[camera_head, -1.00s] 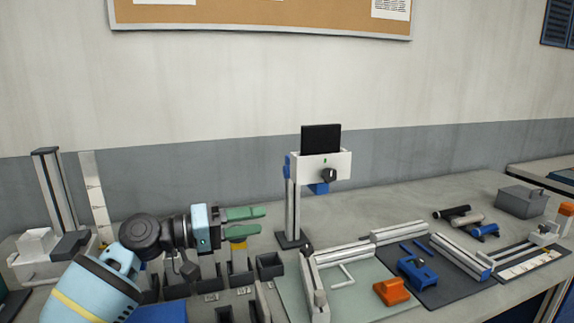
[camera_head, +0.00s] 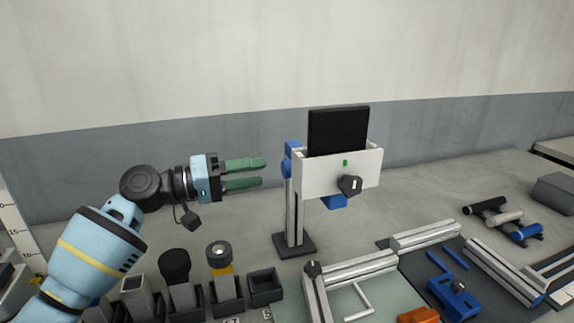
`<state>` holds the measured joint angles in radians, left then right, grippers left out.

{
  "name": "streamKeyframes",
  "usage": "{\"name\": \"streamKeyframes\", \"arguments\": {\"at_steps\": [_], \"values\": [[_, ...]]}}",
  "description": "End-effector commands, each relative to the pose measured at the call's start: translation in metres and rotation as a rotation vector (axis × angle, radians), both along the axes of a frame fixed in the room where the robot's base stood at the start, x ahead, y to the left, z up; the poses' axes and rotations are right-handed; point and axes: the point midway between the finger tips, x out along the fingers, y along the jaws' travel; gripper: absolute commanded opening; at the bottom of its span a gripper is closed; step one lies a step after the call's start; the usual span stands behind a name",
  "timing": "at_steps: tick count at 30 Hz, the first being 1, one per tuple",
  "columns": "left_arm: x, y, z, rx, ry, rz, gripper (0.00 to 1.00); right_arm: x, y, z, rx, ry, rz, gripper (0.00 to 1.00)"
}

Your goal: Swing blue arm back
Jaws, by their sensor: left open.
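A stand with a grey post (camera_head: 292,212) rises from a dark base plate on the bench. It carries a white box (camera_head: 335,178) with a black panel (camera_head: 338,131) standing up out of it, a black knob (camera_head: 350,185) and a small green mark on its front. Blue parts show at the post top (camera_head: 291,150) and under the box (camera_head: 335,202); most of any blue arm is hidden behind the box. My left gripper (camera_head: 264,173), with green fingers, is open and empty. It is left of the post top, apart from it. My right gripper is not in view.
A row of dark bins (camera_head: 265,287) with cylinders stands below my left gripper. A pale mat (camera_head: 372,305) with a metal frame, a blue clamp (camera_head: 454,295) and an orange block (camera_head: 419,316) lie front right.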

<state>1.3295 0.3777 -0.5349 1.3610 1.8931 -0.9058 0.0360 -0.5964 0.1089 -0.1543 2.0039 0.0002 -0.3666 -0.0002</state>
Motion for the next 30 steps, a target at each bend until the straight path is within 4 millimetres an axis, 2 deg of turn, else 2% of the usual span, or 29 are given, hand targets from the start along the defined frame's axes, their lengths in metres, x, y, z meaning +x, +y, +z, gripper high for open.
{"name": "streamKeyframes", "arguments": {"at_steps": [16,21,29,30], "values": [[0.021,-0.065,0.0,-0.002,0.002,-0.002,0.56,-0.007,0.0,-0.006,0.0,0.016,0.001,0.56],[0.024,-0.073,0.0,0.0,0.0,0.0,0.56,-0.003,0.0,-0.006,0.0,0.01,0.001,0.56],[0.024,-0.074,0.0,0.0,-0.001,0.0,0.56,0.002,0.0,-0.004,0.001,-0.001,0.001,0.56],[0.024,-0.074,0.0,0.0,-0.001,0.0,0.51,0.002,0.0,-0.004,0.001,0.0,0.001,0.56]]}}
